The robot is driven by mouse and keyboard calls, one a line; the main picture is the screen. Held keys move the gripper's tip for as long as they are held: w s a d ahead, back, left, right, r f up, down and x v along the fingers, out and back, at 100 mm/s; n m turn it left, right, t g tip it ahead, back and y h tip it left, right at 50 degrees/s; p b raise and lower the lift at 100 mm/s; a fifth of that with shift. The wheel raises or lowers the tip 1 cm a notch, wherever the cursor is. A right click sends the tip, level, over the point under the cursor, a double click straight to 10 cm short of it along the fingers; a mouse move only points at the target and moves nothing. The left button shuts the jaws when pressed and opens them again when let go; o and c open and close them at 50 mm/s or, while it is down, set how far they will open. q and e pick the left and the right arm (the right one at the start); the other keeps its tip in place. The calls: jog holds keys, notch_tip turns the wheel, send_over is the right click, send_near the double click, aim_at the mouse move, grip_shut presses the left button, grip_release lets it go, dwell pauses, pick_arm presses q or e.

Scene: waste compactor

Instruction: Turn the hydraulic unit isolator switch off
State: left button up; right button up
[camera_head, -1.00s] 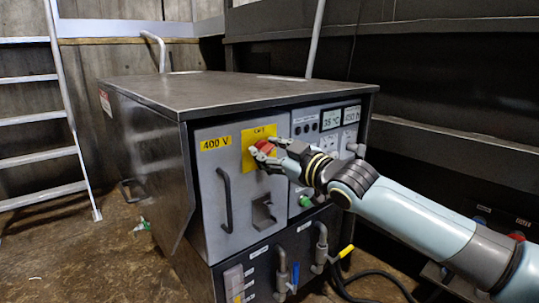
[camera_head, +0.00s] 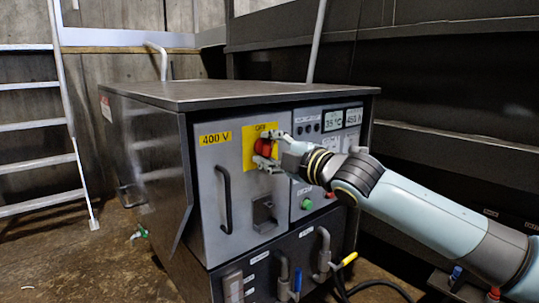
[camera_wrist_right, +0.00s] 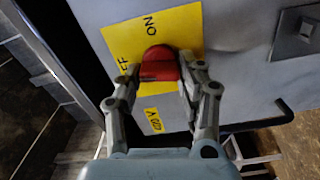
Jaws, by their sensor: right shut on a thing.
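The isolator switch is a red knob (camera_head: 264,147) on a yellow plate (camera_head: 249,160) on the grey front panel of the hydraulic unit (camera_head: 221,185). In the right wrist view the red knob (camera_wrist_right: 158,68) sits between the two fingers of my right gripper (camera_wrist_right: 160,82), which is shut on it from two sides. In the head view one finger of my right gripper (camera_head: 269,149) is above the knob and one below. The plate carries OFF at its top and ON toward its right side. The knob's exact angle is hard to tell. My left gripper is not in view.
A black handle (camera_head: 225,200) and a latch (camera_head: 264,214) are on the panel below. A green button (camera_head: 306,204) and displays (camera_head: 343,118) are to the right. Pipes with valves (camera_head: 323,252) are lower down. A ladder (camera_head: 38,130) stands at the left.

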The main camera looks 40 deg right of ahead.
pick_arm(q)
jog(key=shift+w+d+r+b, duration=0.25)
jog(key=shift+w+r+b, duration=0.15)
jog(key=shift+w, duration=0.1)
pick_arm(e)
jog(key=shift+f+n, duration=0.2)
jog(key=shift+n, duration=0.9)
jog(key=o, duration=1.2)
jog(key=shift+c, duration=0.2)
jog(key=shift+r, duration=0.1)
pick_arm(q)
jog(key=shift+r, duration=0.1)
pick_arm(e)
jog(key=s+d, duration=0.1)
jog(key=s, duration=1.1)
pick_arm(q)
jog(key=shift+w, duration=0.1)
